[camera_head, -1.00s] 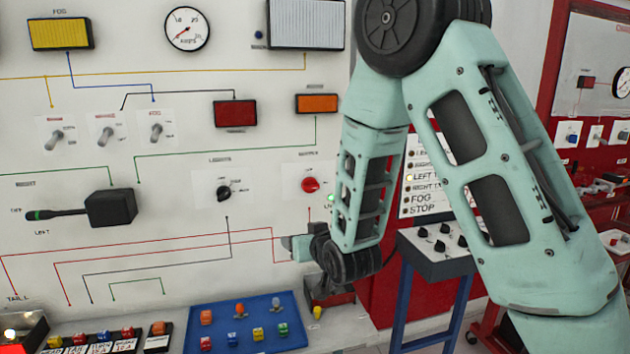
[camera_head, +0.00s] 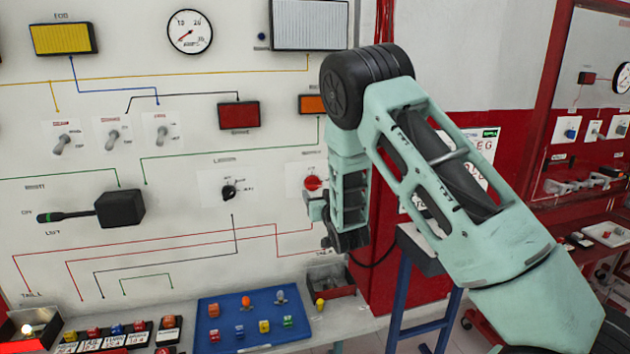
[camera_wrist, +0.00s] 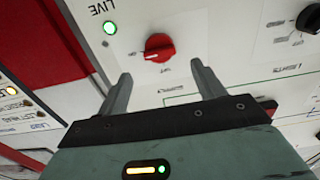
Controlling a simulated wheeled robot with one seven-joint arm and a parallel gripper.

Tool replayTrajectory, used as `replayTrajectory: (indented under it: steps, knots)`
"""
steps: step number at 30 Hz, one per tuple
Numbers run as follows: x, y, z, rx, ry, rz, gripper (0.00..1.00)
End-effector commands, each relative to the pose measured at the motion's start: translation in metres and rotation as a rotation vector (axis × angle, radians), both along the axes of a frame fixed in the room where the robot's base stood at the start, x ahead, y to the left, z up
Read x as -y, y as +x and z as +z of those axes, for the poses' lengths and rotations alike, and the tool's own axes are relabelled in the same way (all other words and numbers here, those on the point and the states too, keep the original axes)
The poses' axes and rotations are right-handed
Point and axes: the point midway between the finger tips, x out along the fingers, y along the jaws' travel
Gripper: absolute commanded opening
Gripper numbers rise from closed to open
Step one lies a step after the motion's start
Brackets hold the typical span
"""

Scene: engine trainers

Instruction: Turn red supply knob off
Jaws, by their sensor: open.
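The red supply knob (camera_head: 312,183) sits on the white panel, partly beside my arm in the head view. In the wrist view the red knob (camera_wrist: 159,47) shows whole, with a pale mark on its face and small lettering around it. A green lamp (camera_wrist: 110,28) next to the word LIVE is lit. My gripper (camera_wrist: 160,80) is open, its two fingers pointing at the panel on either side below the knob, with nothing between them. In the head view my gripper (camera_head: 318,205) is small and partly hidden by my arm, close to the knob.
A black lights knob (camera_head: 229,192) is left of the red knob. A black lever box (camera_head: 120,208) juts from the panel further left. A blue tray (camera_head: 225,335) with small coloured parts and a dark bin (camera_head: 330,282) stand on the bench below.

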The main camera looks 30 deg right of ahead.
Motion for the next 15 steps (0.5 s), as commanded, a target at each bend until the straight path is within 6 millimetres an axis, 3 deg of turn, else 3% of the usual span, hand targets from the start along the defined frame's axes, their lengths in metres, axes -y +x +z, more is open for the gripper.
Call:
replayTrajectory:
  steps: [6, 15]
  knots:
    - [0.011, 0.04, 0.002, 0.0, 0.0, 0.001, 0.68]
    - [0.018, 0.062, 0.001, 0.0, 0.0, 0.0, 0.68]
